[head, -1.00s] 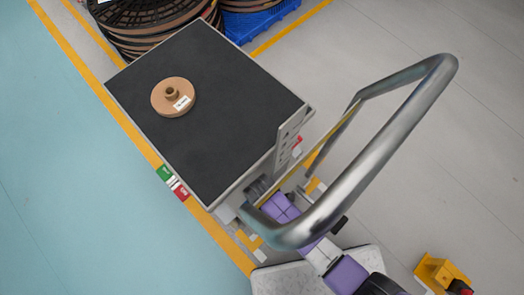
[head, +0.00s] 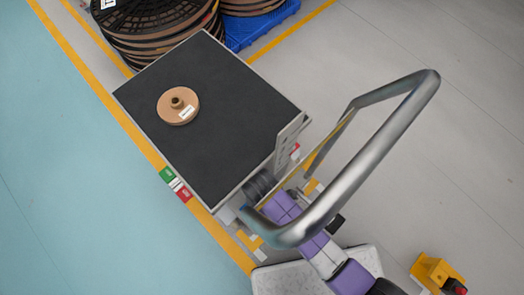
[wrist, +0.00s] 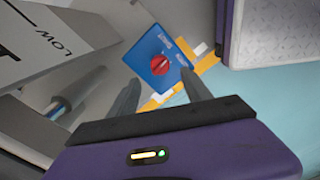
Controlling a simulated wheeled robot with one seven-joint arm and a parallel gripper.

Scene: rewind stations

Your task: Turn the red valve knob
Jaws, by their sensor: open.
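The red valve knob (wrist: 160,66) shows in the wrist view as a small round knob on a blue square plate (wrist: 146,55) with white lettering. My gripper (wrist: 158,98) is in the foreground of the wrist view, its two grey fingers apart and nothing between them. The knob lies beyond the fingertips, roughly between them and a little above in the picture, with a visible gap. In the head view the knob cannot be made out, and my gripper is hidden behind the cart's handle.
A cart with a dark top (head: 225,120) carries a copper-coloured spool (head: 178,106). Its bent metal handle (head: 370,160) crosses above my arm. Stacked reels (head: 160,30) and a blue pallet (head: 255,25) stand behind. A yellow block (head: 438,272) sits at lower right.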

